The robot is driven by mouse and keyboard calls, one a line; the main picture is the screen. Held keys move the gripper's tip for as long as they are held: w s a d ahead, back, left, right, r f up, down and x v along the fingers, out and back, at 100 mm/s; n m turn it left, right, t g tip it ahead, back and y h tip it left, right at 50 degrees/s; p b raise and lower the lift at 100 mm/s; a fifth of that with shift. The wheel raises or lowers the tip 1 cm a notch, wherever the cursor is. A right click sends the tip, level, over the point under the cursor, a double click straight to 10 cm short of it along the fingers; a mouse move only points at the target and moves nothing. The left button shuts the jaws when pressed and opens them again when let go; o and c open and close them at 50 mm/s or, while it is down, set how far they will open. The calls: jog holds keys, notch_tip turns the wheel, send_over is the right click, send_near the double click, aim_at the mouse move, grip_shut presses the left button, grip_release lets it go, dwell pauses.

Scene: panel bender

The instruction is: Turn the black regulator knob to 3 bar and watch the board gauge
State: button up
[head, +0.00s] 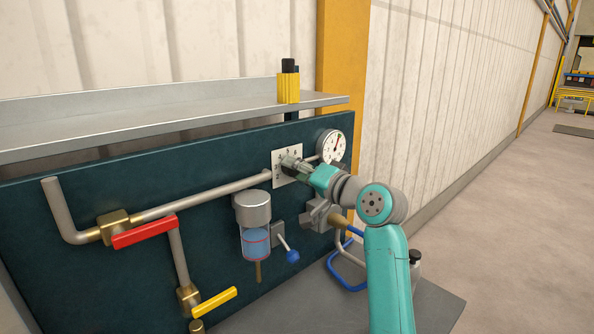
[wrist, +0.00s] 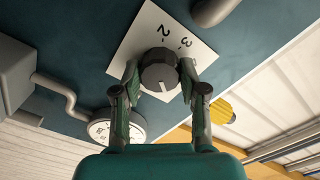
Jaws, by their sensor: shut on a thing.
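The black regulator knob (wrist: 158,70) looks dark grey in the wrist view and sits on a white scale plate (wrist: 150,32), with 2 and 3 readable at its upper part. A short pale mark on the knob points toward the bottom of the picture, away from those numerals. My gripper (wrist: 158,78) is shut on the knob, one finger on each side. In the head view my gripper (head: 294,164) covers most of the knob in front of the plate (head: 282,178).
A filter bowl (head: 254,222) with bluish liquid hangs left of my gripper. A red-handled valve (head: 145,233) and a yellow-handled valve (head: 214,302) are on the pipes. A blue-knobbed lever (head: 290,252) is below. A shelf (head: 180,112) runs above the board; floor at right is clear.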

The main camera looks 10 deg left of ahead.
jog(key=n, duration=2.3)
dwell(0.5)
jog(key=o, duration=1.1)
jog(key=shift+o, duration=0.2)
jog(key=v, duration=1.2)
